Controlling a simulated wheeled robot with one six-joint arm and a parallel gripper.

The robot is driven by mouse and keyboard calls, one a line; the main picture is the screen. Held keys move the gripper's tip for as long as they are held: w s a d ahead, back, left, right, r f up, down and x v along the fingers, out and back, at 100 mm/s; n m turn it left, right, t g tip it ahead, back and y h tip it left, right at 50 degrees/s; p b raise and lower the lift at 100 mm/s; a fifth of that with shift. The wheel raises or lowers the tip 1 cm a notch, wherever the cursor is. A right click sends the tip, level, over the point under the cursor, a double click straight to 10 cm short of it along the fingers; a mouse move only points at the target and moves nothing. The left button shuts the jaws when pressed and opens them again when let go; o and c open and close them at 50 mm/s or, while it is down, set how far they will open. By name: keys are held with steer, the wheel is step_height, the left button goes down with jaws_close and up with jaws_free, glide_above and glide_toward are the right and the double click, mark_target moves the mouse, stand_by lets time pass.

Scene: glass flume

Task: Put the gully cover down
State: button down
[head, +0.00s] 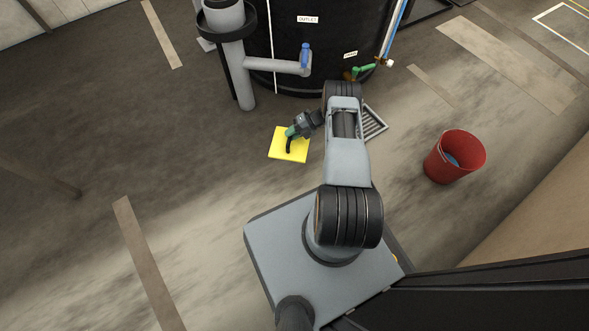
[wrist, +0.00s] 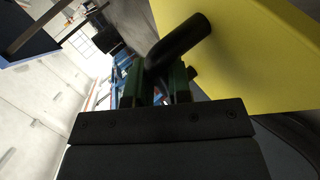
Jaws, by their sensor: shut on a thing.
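The gully cover is a flat yellow square plate (head: 277,150) with a bent black handle. In the head view it is left of my arm, in front of the black tank. My gripper (head: 291,132) is shut on the handle. The wrist view shows the green fingers (wrist: 160,85) around the black handle (wrist: 180,45), with the yellow cover (wrist: 250,50) filling the right side. I cannot tell whether the cover touches the floor. A metal floor grating (head: 375,122) lies right of my arm, partly hidden by it.
A large black tank (head: 290,35) with a grey pipe (head: 240,75) and blue-handled valve (head: 305,55) stands behind. A red bucket (head: 455,158) stands at the right. The floor left of the cover is mostly clear.

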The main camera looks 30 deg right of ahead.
mark_target(304, 141)
steer(key=w+d+f+m+t+h, duration=0.2)
steer(key=w+d+m+t+h, duration=0.2)
steer(key=w+d+m+t, duration=0.3)
steer(key=s+a+f, duration=0.1)
steer(key=s, duration=0.1)
steer(key=s+a+f+m, duration=0.1)
steer(key=s, duration=0.2)
steer(key=s+a+f+m+h+b, duration=0.1)
steer(key=s+f, duration=0.1)
steer(key=shift+s+a+f+t, duration=0.1)
steer(key=shift+s+a+t, duration=0.15)
steer(key=shift+a+t, duration=0.1)
steer(key=s+a+f+b, duration=0.1)
steer(key=f, duration=0.1)
steer(key=s+a+f+b, duration=0.1)
steer(key=s+f, duration=0.1)
steer(key=f, duration=0.1)
steer(key=s+a+f+b, duration=0.1)
steer(key=s+f, duration=0.1)
steer(key=f, duration=0.1)
steer(key=shift+a+f+b, duration=0.25)
steer(key=shift+b, duration=0.15)
steer(key=shift+f, duration=0.45)
steer(key=shift+r, duration=0.1)
